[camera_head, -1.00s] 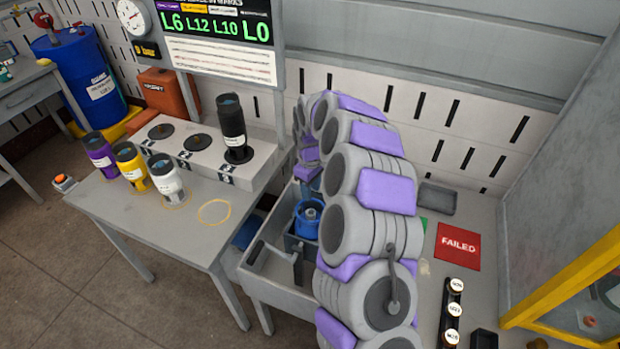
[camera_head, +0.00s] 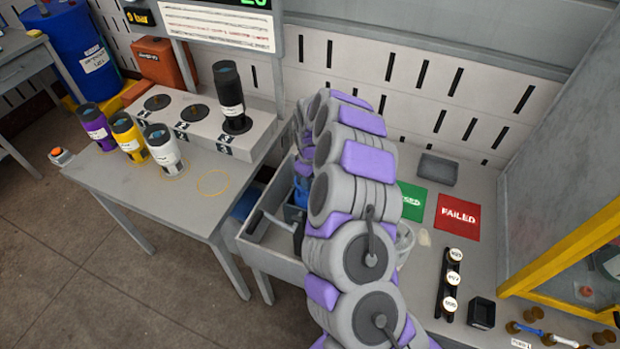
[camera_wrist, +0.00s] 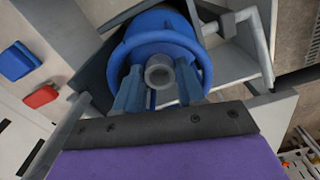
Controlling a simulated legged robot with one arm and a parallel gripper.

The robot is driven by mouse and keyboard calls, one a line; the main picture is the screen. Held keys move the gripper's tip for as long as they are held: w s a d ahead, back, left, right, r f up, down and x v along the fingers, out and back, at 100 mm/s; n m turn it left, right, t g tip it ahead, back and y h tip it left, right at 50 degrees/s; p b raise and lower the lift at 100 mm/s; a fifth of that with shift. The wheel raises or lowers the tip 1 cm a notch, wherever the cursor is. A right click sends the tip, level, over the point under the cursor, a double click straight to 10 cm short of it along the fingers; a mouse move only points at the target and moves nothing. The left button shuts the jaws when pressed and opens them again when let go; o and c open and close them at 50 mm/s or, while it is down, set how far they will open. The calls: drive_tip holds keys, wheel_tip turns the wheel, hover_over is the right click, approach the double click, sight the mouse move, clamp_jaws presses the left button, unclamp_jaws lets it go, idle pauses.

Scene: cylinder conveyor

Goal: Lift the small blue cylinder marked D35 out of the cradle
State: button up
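The small blue cylinder (camera_wrist: 155,22) stands in the cradle, a grey boxy frame (camera_wrist: 225,65). It has a round blue collar (camera_wrist: 205,55) and a grey valve (camera_wrist: 159,72) in its middle. No D35 mark is readable. My gripper (camera_wrist: 157,85) is at the collar in the wrist view, its two blue-grey fingers apart on either side of the valve. Gaps show between the fingers and the valve, and I cannot tell whether either touches the collar. In the head view my arm hides the gripper and most of the cylinder, leaving a blue sliver (camera_head: 301,190).
The cradle sits in a grey trough (camera_head: 270,262) with a bar at its left. Left of it, a table (camera_head: 150,205) carries purple, yellow and white cylinders; a black one stands on the raised block (camera_head: 205,140). Right are a red FAILED mat (camera_head: 457,217) and a green mat (camera_head: 412,200).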

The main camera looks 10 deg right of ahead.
drive_tip(key=shift+c, duration=0.2)
clamp_jaws()
idle(0.8)
